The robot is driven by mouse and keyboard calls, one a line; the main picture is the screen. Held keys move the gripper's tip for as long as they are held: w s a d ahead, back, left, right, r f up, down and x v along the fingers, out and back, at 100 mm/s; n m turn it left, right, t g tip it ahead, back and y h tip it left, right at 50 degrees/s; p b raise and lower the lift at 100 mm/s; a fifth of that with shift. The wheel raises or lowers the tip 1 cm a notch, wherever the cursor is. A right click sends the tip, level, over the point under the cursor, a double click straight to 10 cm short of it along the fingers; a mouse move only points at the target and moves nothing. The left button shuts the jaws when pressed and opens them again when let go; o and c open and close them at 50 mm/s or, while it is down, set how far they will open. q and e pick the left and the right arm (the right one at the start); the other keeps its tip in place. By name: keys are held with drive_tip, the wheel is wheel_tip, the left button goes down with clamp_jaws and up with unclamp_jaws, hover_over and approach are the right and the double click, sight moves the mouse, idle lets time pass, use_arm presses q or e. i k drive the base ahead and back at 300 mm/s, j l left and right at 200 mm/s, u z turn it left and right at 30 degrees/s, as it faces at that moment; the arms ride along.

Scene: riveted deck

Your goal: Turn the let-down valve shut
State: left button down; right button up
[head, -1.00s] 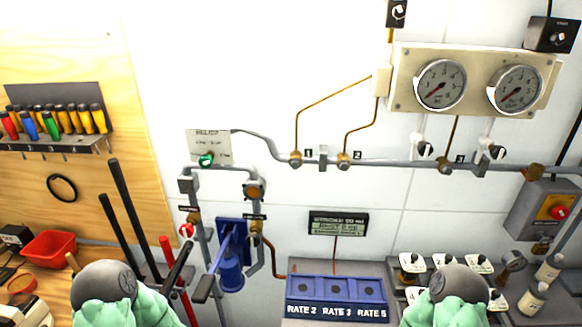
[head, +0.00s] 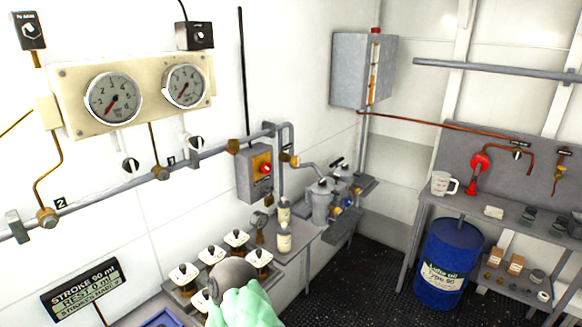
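I cannot tell from the labels which fitting is the let-down valve. A brass fitting (head: 233,146) sits on the pipe at the panel's right, and another (head: 290,160) is at the corner. Two round gauges, the left (head: 113,97) and the right (head: 184,85), have red needles pointing lower left. Neither gripper is in view; only a mint-green and grey part of one of my arms shows at the bottom.
A switch box (head: 250,185) with a red knob is on the wall. Below, a shelf holds several white-topped items (head: 184,273). A display (head: 85,290) is lower left. Right, a workbench (head: 500,210) carries a jug (head: 442,184); a blue drum (head: 447,262) stands below. Dark floor (head: 350,275) is open.

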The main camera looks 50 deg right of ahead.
sight(296, 160)
drive_tip(key=z, duration=1.7)
drive_tip(key=u, duration=0.2)
